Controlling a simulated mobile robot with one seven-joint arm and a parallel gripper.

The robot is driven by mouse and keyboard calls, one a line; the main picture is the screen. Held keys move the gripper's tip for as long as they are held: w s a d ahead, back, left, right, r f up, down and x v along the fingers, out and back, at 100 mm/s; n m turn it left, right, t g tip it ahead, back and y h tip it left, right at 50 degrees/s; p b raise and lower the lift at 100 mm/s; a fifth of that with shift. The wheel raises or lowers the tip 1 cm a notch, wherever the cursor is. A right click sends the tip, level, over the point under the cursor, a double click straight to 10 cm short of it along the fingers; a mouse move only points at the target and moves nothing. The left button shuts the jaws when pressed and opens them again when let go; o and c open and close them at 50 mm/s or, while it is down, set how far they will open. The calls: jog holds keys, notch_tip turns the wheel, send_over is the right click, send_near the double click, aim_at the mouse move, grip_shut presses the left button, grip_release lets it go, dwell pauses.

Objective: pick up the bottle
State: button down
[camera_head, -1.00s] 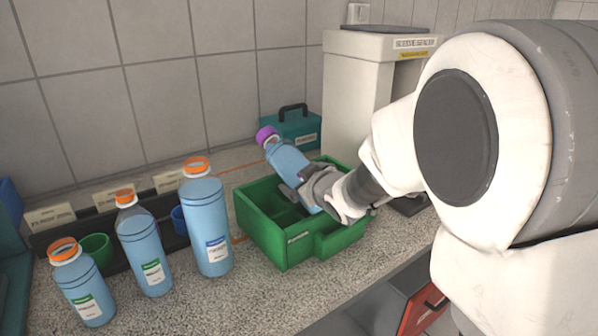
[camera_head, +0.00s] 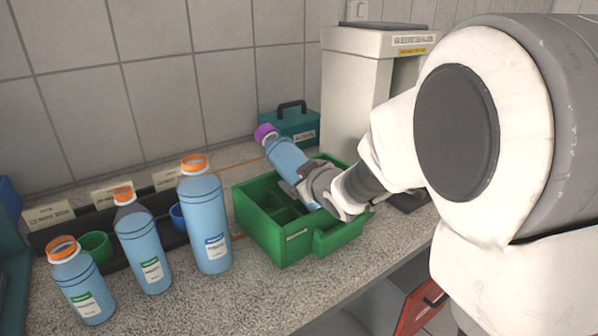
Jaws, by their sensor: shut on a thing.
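A blue bottle with a purple cap (camera_head: 284,156) is tilted to the left above the green crate (camera_head: 262,240). My gripper (camera_head: 303,184) is shut on this bottle around its middle, coming from the right. The bottle's lower end shows partly behind the gripper, over the crate's opening. I cannot tell whether it touches the crate. Three blue bottles with orange rings stand upright on the left: a small one (camera_head: 84,288), a middle one (camera_head: 144,248) and a tall one (camera_head: 205,222).
A black rack (camera_head: 59,239) holding a green cup (camera_head: 97,246) lies behind the upright bottles. A teal toolbox (camera_head: 297,127) stands behind the crate, beside a white machine (camera_head: 352,95). The speckled counter (camera_head: 200,295) is free at the front.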

aim_at(299, 155)
jog(key=shift+r, duration=0.9)
notch_tip(299, 155, up, 3)
jog(key=shift+r+p, duration=0.1)
jog(key=shift+p, duration=0.9)
jog(key=d+r+m+h+p, duration=0.2)
jog(key=d+r+p, duration=0.2)
jog(key=p, duration=0.5)
jog(key=d+r+m+t+h+p, duration=0.1)
jog(key=d+r+p, duration=0.3)
jog(key=d+p, duration=0.4)
jog(key=shift+w+d+r+m+h+p, duration=0.2)
jog(key=shift+w+d+m+h+p, duration=0.25)
jog(key=shift+h, duration=0.45)
jog(key=shift+a+f, duration=0.1)
jog(key=shift+a, duration=0.05)
